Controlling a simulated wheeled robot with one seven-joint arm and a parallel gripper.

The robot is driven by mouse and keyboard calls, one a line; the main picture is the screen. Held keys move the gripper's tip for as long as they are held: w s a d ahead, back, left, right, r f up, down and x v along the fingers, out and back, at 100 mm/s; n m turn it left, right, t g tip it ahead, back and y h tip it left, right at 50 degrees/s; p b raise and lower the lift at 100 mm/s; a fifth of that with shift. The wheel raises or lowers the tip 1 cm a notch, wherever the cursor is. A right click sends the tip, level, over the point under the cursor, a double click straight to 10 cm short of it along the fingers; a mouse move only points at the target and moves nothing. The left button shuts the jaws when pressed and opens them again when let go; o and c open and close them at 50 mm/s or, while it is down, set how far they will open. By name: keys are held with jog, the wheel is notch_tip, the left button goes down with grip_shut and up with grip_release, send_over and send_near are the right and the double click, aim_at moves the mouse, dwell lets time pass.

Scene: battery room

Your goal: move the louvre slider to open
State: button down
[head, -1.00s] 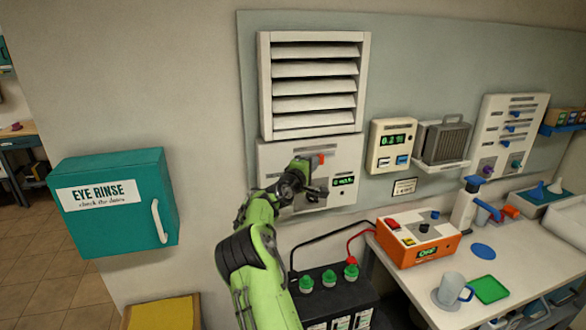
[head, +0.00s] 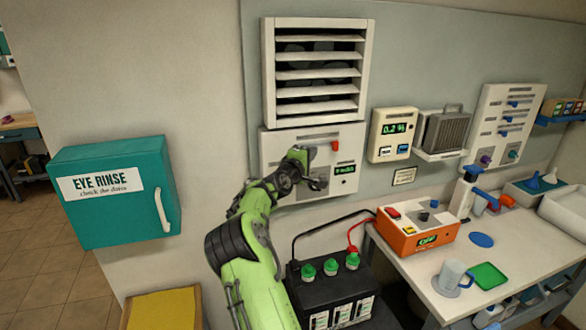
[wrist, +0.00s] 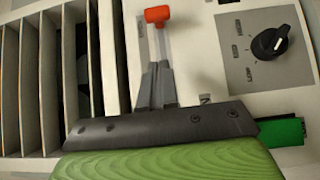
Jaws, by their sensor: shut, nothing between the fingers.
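The louvre (head: 315,74) is a white slatted vent on the wall, and dark gaps show between its tilted slats. Below it is a white control panel (head: 283,148) with a red-orange slider knob (head: 334,146) near the right of its slot. The knob also shows at the top of the wrist view (wrist: 157,14), with the louvre slats (wrist: 45,80) at the left. My gripper (head: 319,183) is in front of the panel, below and left of the knob. In the wrist view its fingers (wrist: 156,70) are together and empty, with a gap between them and the knob.
A black dial (wrist: 270,42) sits beside the slot. A green display (head: 345,169) is at the panel's right. A black battery (head: 330,295) with green caps stands below my arm. A teal eye rinse box (head: 115,190) hangs at left; a bench (head: 425,275) stands at right.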

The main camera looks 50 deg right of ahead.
jog(key=s+b+v, duration=0.1)
jog(key=v, duration=0.6)
jog(key=shift+b, duration=0.35)
jog(key=shift+a+f, duration=0.1)
jog(key=shift+a, duration=0.05)
